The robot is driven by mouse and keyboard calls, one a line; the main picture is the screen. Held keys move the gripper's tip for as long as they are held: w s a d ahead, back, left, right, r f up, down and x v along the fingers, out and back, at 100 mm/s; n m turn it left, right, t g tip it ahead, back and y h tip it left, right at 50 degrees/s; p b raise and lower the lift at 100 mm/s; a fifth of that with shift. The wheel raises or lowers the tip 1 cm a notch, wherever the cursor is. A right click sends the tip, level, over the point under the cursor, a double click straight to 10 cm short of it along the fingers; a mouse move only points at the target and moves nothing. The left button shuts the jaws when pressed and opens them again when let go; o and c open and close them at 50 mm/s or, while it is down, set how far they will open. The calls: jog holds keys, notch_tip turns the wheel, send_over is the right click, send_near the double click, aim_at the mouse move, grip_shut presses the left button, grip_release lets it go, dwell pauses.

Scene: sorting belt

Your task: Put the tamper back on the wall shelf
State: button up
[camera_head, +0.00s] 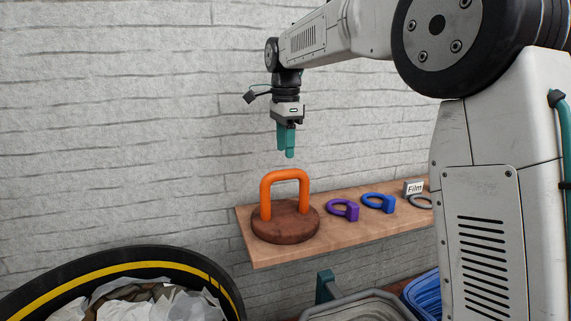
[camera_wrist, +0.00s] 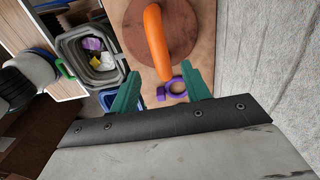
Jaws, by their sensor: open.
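The tamper, a round brown disc (camera_head: 285,225) with an orange looped handle (camera_head: 290,175), sits flat on the wooden wall shelf (camera_head: 262,252) near its left end. In the wrist view the tamper's disc (camera_wrist: 181,20) and orange handle (camera_wrist: 157,45) show at the top, beyond the fingers. My gripper (camera_head: 287,148) hangs above the tamper, apart from it, with its green fingers pointing down. In the wrist view my gripper (camera_wrist: 162,90) is open, with nothing between its fingers.
Right of the tamper on the shelf are a purple ring (camera_head: 343,209), a blue ring (camera_head: 378,202), a grey ring (camera_head: 421,201) and a "Film" label (camera_head: 413,187). Below stand a yellow-striped black bin (camera_head: 110,268), a grey bin (camera_head: 357,305) and a blue bin (camera_head: 424,290).

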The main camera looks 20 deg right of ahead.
jog(key=shift+r, duration=1)
jog(key=s+d+n, duration=0.1)
jog(key=s+n, duration=0.4)
jog(key=s, duration=0.7)
jog(key=s+f+n, duration=0.4)
jog(key=s, duration=0.5)
jog(key=s+d+f+n+t, duration=0.1)
jog(key=s+f+n, duration=0.3)
jog(key=s, duration=0.5)
jog(key=s+d+f+n, duration=0.1)
jog(key=s+f+n, duration=0.4)
jog(key=s, duration=0.4)
jog(key=shift+f, duration=0.4)
jog(key=shift+d, duration=0.1)
